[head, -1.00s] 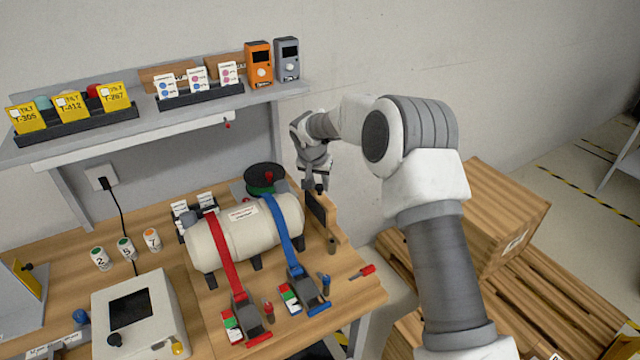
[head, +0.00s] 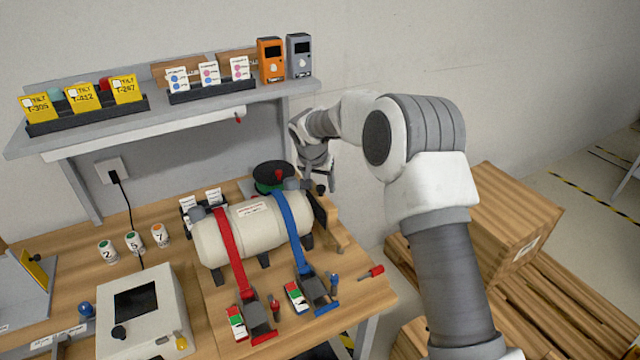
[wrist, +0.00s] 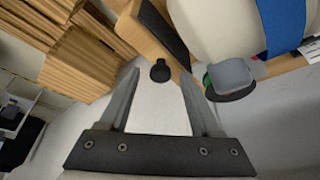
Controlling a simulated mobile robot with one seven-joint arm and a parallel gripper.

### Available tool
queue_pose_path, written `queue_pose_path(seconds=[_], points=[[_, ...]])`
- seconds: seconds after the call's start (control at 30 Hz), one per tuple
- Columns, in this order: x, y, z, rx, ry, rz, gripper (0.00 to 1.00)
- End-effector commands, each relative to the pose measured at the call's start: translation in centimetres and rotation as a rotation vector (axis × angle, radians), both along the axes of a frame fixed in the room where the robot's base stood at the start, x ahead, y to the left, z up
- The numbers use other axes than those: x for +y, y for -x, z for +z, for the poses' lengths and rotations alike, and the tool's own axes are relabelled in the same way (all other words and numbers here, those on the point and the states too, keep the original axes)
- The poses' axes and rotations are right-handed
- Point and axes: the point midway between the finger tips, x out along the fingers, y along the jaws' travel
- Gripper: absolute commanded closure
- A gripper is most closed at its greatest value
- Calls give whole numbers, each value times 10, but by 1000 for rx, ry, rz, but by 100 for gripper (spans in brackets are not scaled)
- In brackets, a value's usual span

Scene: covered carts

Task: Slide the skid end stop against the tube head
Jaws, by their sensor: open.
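The skid end stop is a wooden bracket with a dark pad (head: 320,218), at the right end of the cream tube (head: 258,228). Its dark pad also shows in the wrist view (wrist: 166,27), beside the tube's rounded head (wrist: 205,20). I cannot tell whether pad and head touch. A black round knob (wrist: 160,70) stands by the wooden bracket in the wrist view, between my fingertips in the picture. My gripper (wrist: 160,79) is open and empty, fingers pointing toward the knob. In the head view my gripper (head: 324,184) is behind the end stop, partly hidden.
A red strap (head: 232,255) and a blue strap (head: 291,235) cross the tube to ratchets at the front. A green-and-black round object (head: 270,178) sits behind it. A red-handled tool (head: 370,272) lies at the right front. The wall is close behind my gripper.

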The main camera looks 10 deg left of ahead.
Motion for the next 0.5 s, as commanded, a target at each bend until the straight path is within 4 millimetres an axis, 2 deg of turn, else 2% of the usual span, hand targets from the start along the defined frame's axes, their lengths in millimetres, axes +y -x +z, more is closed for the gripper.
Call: queue_pose_path(seconds=[0.23,0.5], points=[[2,8,21,-3,0,0,36],[7,32,80,-4,-2,1,36]])
